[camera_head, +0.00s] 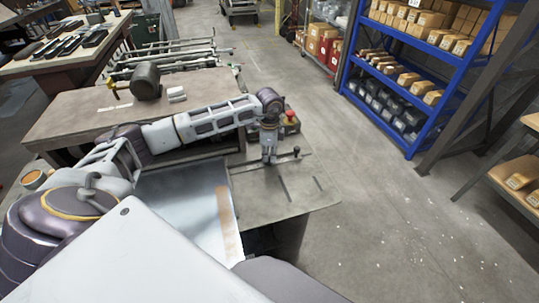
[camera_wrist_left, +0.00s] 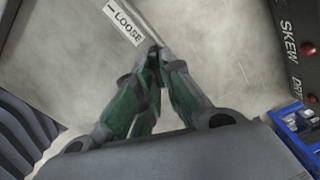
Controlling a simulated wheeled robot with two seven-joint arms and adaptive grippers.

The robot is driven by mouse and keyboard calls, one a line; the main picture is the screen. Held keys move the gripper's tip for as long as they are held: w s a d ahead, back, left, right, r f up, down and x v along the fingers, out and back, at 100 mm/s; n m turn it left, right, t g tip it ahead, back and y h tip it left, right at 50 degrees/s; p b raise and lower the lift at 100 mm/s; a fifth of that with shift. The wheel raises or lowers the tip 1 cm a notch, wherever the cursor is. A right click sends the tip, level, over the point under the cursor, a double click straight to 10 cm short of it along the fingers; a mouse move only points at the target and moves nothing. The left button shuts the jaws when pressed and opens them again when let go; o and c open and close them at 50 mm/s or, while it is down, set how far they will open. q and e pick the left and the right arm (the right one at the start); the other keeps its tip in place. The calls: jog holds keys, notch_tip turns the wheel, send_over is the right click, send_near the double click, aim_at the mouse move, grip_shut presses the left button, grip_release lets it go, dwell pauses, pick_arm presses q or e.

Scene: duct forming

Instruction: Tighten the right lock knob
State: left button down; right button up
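My left gripper (camera_head: 269,160) points down over the right part of the machine's table, close beside a small lever with a black ball knob (camera_head: 297,151). In the left wrist view my left gripper's green-padded fingers (camera_wrist_left: 159,52) converge, with their tips together over the pale metal surface. Whether the tips touch the lever cannot be told. No knob is clearly visible between the fingers. My right gripper is not in view.
A red button (camera_head: 291,116) stands behind my left gripper. A metal sheet (camera_head: 185,205) lies to the left on the machine. The wrist view shows a dark panel marked "SKEW" (camera_wrist_left: 288,35). A blue shelf rack (camera_head: 411,140) stands beyond open floor at the right.

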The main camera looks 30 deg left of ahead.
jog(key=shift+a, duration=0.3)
